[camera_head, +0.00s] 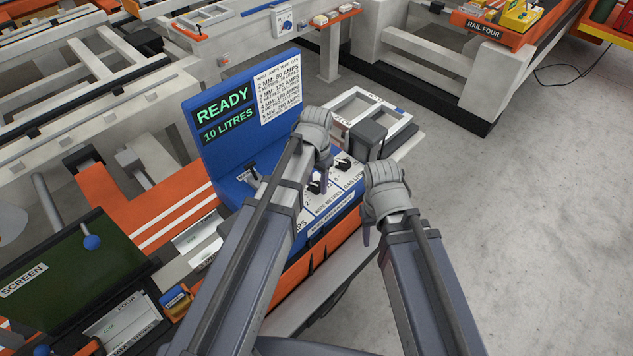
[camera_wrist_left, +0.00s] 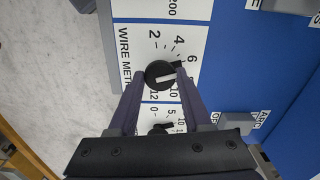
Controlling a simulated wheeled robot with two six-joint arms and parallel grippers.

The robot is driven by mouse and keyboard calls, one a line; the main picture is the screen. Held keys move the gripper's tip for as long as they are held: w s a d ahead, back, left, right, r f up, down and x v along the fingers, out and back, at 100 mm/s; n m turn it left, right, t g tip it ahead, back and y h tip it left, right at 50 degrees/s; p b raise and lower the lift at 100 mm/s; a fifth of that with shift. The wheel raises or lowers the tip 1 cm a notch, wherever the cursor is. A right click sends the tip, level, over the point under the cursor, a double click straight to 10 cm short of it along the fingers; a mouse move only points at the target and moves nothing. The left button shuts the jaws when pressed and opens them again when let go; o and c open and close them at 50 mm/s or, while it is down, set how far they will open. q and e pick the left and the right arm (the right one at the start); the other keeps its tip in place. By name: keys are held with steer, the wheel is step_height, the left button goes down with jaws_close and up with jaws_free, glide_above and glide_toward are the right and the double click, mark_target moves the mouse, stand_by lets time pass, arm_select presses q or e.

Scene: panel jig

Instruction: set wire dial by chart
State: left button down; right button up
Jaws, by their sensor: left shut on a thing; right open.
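My left gripper (camera_wrist_left: 160,88) is shut on the knob, one finger on each side. The mark points right, past 6, where a finger partly hides the scale. In the head view my left gripper (camera_head: 318,182) is over the blue welder's front panel. My right gripper (camera_head: 367,232) is open and empty, right of the panel.
A green display (camera_head: 223,112) reads READY, 10 LITRES. The gas dial (camera_head: 342,163) is close beside the wire dial. A grey box (camera_head: 367,138) stands behind the panel. A dark SCREEN panel (camera_head: 75,270) is at lower left. Clear grey floor lies to the right.

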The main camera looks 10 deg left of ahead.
mark_target(317, 186)
arm_select(q)
steer(key=n, duration=0.4)
steer(key=shift+n, duration=2.1)
steer(key=shift+c, duration=1.7)
jaws_free()
step_height(317, 186, up, 8)
steer(key=p, duration=0.8)
steer(key=shift+f, duration=0.1)
